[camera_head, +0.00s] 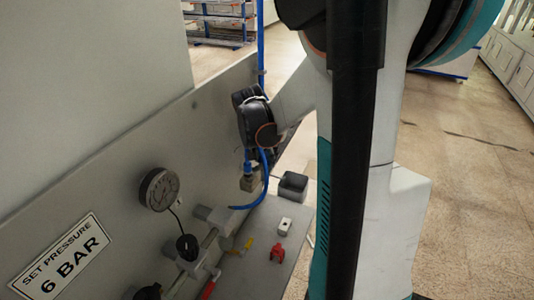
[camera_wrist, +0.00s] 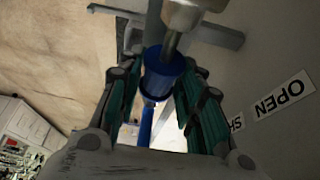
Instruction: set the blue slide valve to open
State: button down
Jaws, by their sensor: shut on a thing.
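The blue slide valve sleeve (camera_wrist: 160,76) sits on a grey metal fitting in the wrist view, with a blue hose running down from it. My gripper (camera_wrist: 160,68) has its two green-padded fingers on either side of the sleeve and is shut on it. A white label reading OPEN (camera_wrist: 283,96) is on the panel at the right. A second label (camera_wrist: 236,122) beside it is partly hidden behind my right finger. In the head view my arm's dark wrist is near the panel, and I cannot make out the fingers or the sleeve there.
The grey panel (camera_head: 110,110) carries a pressure gauge (camera_head: 159,189) and a "SET PRESSURE 6 BAR" sign (camera_head: 62,258). A blue hose (camera_head: 254,196) hangs below my wrist.

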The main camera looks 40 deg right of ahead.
aim_at(262, 162)
jog(key=a, duration=0.1)
jog(key=s+a, duration=0.1)
jog(key=shift+a, duration=0.35)
jog(key=shift+s, duration=0.1)
jog(key=c, duration=1.3)
grip_release()
jog(key=shift+a, duration=0.1)
jog(key=shift+v, duration=3.75)
jog(key=shift+s+f, duration=0.1)
